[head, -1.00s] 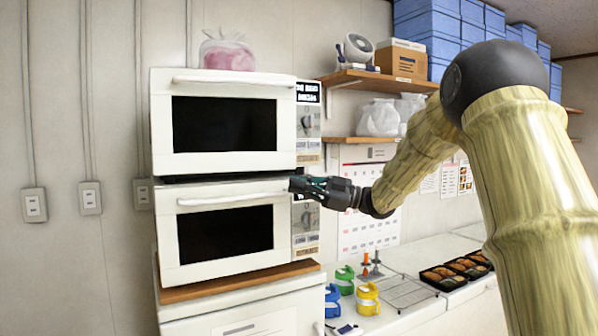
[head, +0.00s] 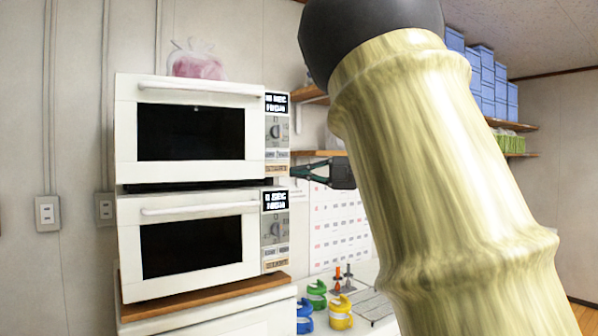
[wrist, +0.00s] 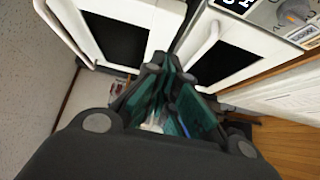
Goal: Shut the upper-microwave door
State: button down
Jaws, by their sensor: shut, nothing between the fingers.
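The upper microwave (head: 125,130) is white with a dark window. Its door (head: 190,168) has a bar handle (head: 200,88) along the top and looks flush or nearly flush with the body; I cannot tell if a small gap remains. In the wrist view the upper door (wrist: 150,18) shows at the left. My gripper (head: 297,170) is shut and empty, just right of the upper microwave's control panel, near its bottom edge. My fingers (wrist: 165,68) also show in the wrist view, apart from the doors as far as I can see.
A lower microwave (head: 128,250) stands beneath, on a wooden board (head: 205,295); its door looks closed. A pink bag (head: 198,65) lies on top. Shelves (head: 318,153) are behind my arm.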

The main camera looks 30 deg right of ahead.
jog(key=p, duration=0.3)
send_near(250, 171)
jog(key=a, duration=0.3)
jog(key=w+p, duration=0.1)
jog(key=w, duration=0.2)
jog(key=shift+w+p, duration=0.25)
jog(key=shift+p, duration=0.15)
